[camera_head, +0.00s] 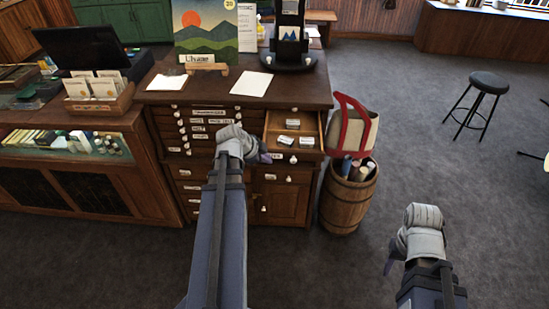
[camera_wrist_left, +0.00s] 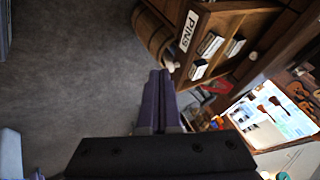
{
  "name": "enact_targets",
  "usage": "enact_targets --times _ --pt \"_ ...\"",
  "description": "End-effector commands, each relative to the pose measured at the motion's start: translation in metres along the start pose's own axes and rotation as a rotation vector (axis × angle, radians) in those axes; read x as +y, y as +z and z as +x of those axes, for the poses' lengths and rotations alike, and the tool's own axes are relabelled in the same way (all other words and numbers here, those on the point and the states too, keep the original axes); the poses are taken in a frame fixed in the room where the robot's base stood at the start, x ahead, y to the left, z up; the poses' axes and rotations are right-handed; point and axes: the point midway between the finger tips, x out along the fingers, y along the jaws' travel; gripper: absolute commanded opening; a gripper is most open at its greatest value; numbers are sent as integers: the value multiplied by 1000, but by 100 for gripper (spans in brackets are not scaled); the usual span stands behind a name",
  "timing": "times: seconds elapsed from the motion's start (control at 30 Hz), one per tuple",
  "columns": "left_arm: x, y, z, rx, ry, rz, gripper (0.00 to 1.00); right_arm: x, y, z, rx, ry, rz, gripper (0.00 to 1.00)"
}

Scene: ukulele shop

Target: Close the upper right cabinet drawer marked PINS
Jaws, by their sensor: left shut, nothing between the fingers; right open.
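The upper right cabinet drawer (camera_head: 279,122) stands pulled out of the wooden cabinet (camera_head: 240,91), with small labelled boxes inside. In the left wrist view its front carries the label PINS (camera_wrist_left: 188,31) and a pale knob (camera_wrist_left: 173,67). My left gripper (camera_head: 265,157) is shut and empty, at the left of the drawer front in the head view. In the left wrist view its purple fingers (camera_wrist_left: 158,88) are together, close to the knob; I cannot tell whether they touch the drawer. My right gripper (camera_head: 388,266) is open, low at the right over the floor, its fingers mostly hidden by its wrist.
A barrel (camera_head: 347,199) with rolled items and a red-trimmed tote bag (camera_head: 351,125) stand just right of the drawer. A glass display counter (camera_head: 65,150) adjoins the cabinet's left. A stool (camera_head: 488,83) stands far right. The carpet in front is clear.

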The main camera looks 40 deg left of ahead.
Motion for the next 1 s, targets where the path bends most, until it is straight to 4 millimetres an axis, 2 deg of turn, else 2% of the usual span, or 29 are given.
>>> enact_targets --times 0.27,0.67,0.7,0.8,1.0 --pt "1 2 36 1 0 2 0 -3 -2 30 0 0 1 50" --pt "1 2 105 1 0 1 0 -8 -5 85 0 0 1 50" --pt "-13 0 104 1 -1 0 0 -7 -4 77 0 0 1 50" --pt "-27 -1 110 1 -1 -1 0 -7 -4 76 0 0 1 50" --pt "-36 -1 114 0 -1 -1 0 -7 -4 75 0 0 1 50"
